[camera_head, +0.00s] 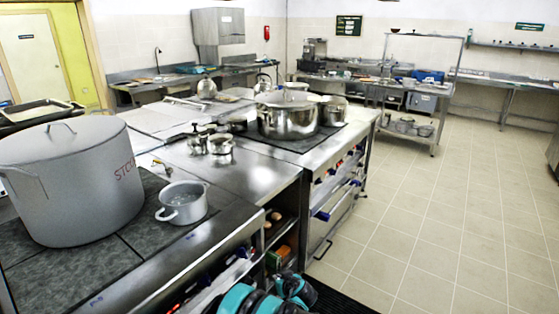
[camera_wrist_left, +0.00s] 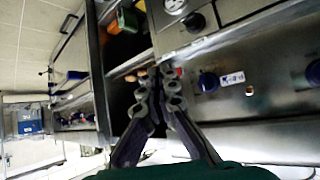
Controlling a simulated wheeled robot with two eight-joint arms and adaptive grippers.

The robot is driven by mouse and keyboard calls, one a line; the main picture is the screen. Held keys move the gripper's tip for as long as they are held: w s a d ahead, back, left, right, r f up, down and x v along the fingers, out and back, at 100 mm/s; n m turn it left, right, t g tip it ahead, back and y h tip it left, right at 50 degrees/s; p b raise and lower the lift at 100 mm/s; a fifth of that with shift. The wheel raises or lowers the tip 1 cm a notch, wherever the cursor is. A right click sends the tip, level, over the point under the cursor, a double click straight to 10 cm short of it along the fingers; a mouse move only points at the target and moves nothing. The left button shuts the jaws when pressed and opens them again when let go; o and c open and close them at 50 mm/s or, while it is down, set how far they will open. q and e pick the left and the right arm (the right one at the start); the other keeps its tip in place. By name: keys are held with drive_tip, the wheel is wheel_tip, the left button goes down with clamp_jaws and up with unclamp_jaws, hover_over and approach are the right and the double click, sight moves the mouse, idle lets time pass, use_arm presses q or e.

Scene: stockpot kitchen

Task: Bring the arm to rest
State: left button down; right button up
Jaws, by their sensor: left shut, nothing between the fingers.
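My left arm (camera_head: 270,298), teal and dark, shows at the bottom edge of the head view, in front of the stove counter. Its fingers are hard to make out there. In the left wrist view my left gripper (camera_wrist_left: 160,88) has its two dark fingers close together, shut with nothing between them. The fingers lie in front of the steel cooker front (camera_wrist_left: 225,85) with its knobs and an open shelf; whether they touch it I cannot tell. My right gripper is not in view.
A large grey stockpot (camera_head: 75,185) and a small grey pot (camera_head: 182,203) stand on the near dark hob. A shiny steel pot (camera_head: 287,118) stands on the farther hob. Blue knobs and handles stick out along the cooker front. The tiled floor (camera_head: 440,220) on the right is clear.

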use_arm(q)
drive_tip(key=s+a+r+m+g+h, duration=0.1)
drive_tip(key=s+a+r, duration=0.55)
drive_tip(key=r, duration=0.45)
drive_tip(key=s+a+r+m+g+h, duration=0.1)
drive_tip(key=s+a+r, duration=0.6)
drive_tip(key=r, duration=0.4)
drive_tip(key=s+a+m+h, duration=0.1)
drive_tip(key=s+a, duration=0.1)
drive_tip(key=s, duration=1)
drive_tip(key=s+a+r+m+h, duration=0.1)
drive_tip(key=s, duration=1.1)
drive_tip(key=shift+s+a+r, duration=0.2)
drive_tip(key=shift+s+a, duration=0.05)
drive_tip(key=shift+a, duration=0.15)
